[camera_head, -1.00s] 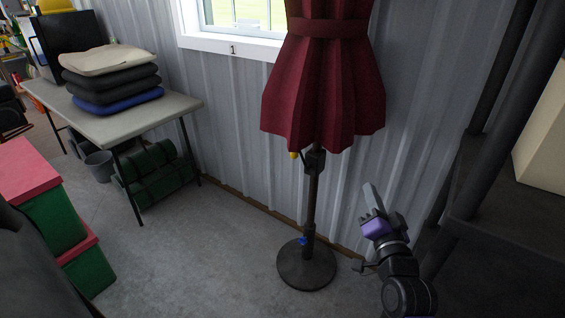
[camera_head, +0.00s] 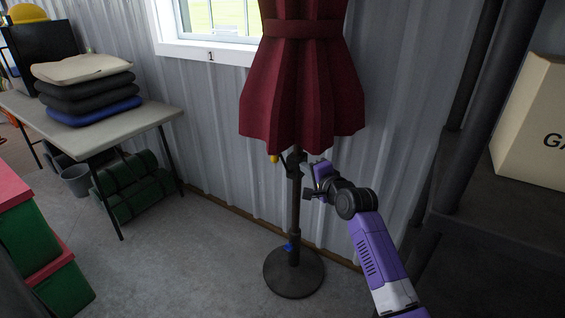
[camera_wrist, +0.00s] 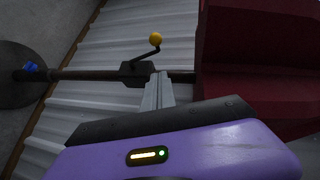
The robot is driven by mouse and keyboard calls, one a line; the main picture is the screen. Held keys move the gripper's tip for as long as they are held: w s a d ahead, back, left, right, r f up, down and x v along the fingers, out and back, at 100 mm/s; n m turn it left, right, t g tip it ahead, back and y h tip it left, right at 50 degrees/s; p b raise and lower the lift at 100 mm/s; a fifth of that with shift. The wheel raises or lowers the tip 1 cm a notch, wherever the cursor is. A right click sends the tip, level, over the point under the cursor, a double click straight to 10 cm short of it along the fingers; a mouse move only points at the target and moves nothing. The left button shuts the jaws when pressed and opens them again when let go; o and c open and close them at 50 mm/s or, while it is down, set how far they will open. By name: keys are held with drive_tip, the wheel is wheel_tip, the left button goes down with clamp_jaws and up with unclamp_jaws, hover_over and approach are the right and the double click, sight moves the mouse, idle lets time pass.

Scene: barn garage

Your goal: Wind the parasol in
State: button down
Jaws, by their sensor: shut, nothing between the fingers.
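The dark red parasol (camera_head: 300,85) hangs folded, with a band around it, on a dark pole (camera_head: 294,205) in a round base (camera_head: 294,272). A crank with a yellow knob (camera_head: 274,159) sticks out from a dark housing on the pole, just under the cloth. In the wrist view the yellow knob (camera_wrist: 155,39) stands on its bent arm above the housing (camera_wrist: 137,73). My gripper (camera_head: 312,170) is just right of the housing in the head view. Its fingers (camera_wrist: 157,92) are shut and empty, pointing toward the housing and apart from the knob. Whether they touch the housing I cannot tell.
A table (camera_head: 110,125) with stacked cushions (camera_head: 85,90) stands at the left, with green rolls (camera_head: 130,185) under it. Red-lidded green boxes (camera_head: 60,285) are at lower left. A dark shelf (camera_head: 490,215) with a carton (camera_head: 535,120) is close on the right. Floor left of the base is clear.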

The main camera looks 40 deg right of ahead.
drive_tip(key=w+f+b, duration=0.2)
drive_tip(key=w+f, duration=0.1)
drive_tip(key=w, duration=0.8)
drive_tip(key=shift+w+r, duration=0.1)
drive_tip(key=shift+r, duration=0.05)
